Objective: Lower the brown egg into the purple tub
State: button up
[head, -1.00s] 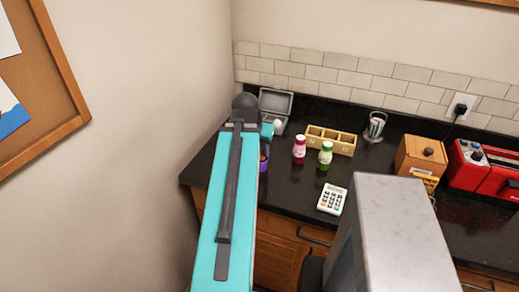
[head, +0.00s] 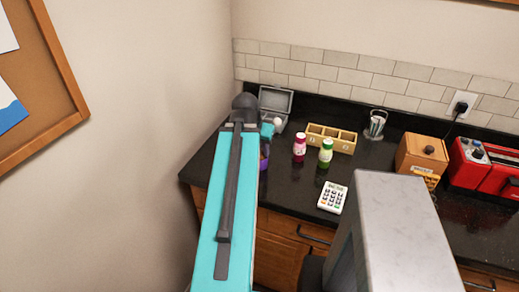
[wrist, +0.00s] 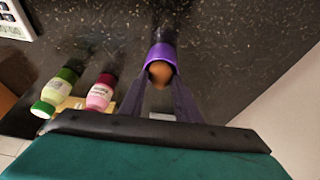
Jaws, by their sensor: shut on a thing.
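The purple tub (wrist: 162,52) stands on the dark counter, seen from above in the wrist view. In the head view the tub (head: 263,164) is partly hidden by my arm. The brown egg (wrist: 160,73) shows between my fingers, in front of the tub's opening. My gripper (wrist: 160,76) is shut on the egg at the tub's mouth. I cannot tell how far the egg is below the rim. In the head view my arm hides most of the gripper and egg.
A pink bottle (head: 299,148) and a green-capped bottle (head: 325,154) stand right of the tub. A grey open-lidded box (head: 275,101) and a wooden compartment tray (head: 331,138) are behind. A white keypad device (head: 332,198) lies in front. The wall is close on the left.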

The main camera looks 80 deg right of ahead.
jog(key=shift+f, duration=0.1)
dwell(0.3)
jog(key=o, duration=0.7)
jog(key=shift+o, duration=0.2)
jog(key=shift+b, duration=0.35)
jog(key=shift+b+v, duration=1.05)
jog(key=shift+v, duration=0.15)
jog(key=b+v, duration=0.1)
jog(key=v, duration=1)
jog(key=shift+a, duration=0.15)
jog(key=shift+w+r, duration=0.1)
jog(key=shift+r, duration=0.1)
